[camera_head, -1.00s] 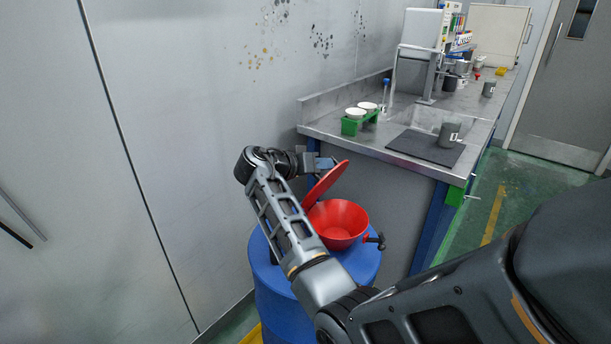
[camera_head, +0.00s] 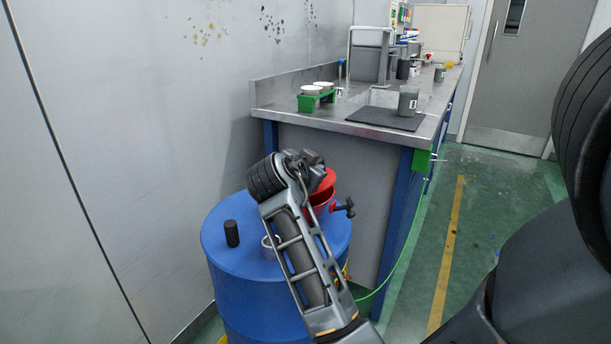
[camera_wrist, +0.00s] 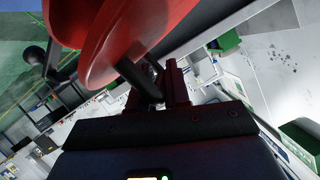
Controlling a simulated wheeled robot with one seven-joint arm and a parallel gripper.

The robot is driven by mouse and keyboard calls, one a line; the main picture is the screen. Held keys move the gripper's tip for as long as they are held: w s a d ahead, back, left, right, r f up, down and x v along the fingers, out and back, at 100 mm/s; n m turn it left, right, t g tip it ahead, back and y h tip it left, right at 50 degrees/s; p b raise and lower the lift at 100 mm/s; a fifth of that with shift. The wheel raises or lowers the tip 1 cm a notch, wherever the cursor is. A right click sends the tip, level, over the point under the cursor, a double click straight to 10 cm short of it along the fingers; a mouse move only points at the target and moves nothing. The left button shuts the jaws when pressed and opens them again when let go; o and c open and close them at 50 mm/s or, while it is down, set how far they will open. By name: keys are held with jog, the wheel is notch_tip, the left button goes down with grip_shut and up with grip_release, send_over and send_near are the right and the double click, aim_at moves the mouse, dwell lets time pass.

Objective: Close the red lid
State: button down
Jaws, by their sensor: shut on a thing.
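The red lid (camera_head: 326,178) shows only as a red patch beside my arm in the head view, above the red funnel (camera_head: 322,197) on the blue drum. In the wrist view two red round shapes overlap at the top. The lid (camera_wrist: 155,22) seems to be the nearer one, with the bowl of the funnel (camera_wrist: 85,65) to its left. My gripper (camera_wrist: 158,88) is shut on the lid, at its edge as far as I can tell. In the head view my arm hides the gripper and most of the lid, so the remaining gap is unclear.
The blue drum (camera_head: 225,258) carries a black cap (camera_head: 231,233) and a dark valve (camera_head: 344,208) at the funnel's right. A steel counter (camera_head: 300,110) with a green cup rack (camera_head: 316,100) stands behind. A grey wall is on the left; green floor is open on the right.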

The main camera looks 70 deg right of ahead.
jog(key=shift+s+a+f+m+t+b, duration=0.15)
jog(key=shift+f+m+b, duration=0.1)
jog(key=shift+f+b, duration=0.35)
jog(key=shift+s+d+f+m+t+b, duration=0.15)
jog(key=shift+f+m+b, duration=0.2)
jog(key=shift+b, duration=0.5)
jog(key=shift+s+a+f+m+t+b, duration=0.1)
jog(key=shift+s+a+f+m+b, duration=0.1)
jog(key=shift+f+b, duration=0.45)
jog(key=c, duration=1.4)
grip_release()
jog(key=shift+c, duration=0.2)
jog(key=v, duration=0.7)
jog(key=shift+a, duration=0.35)
jog(key=shift+a, duration=0.1)
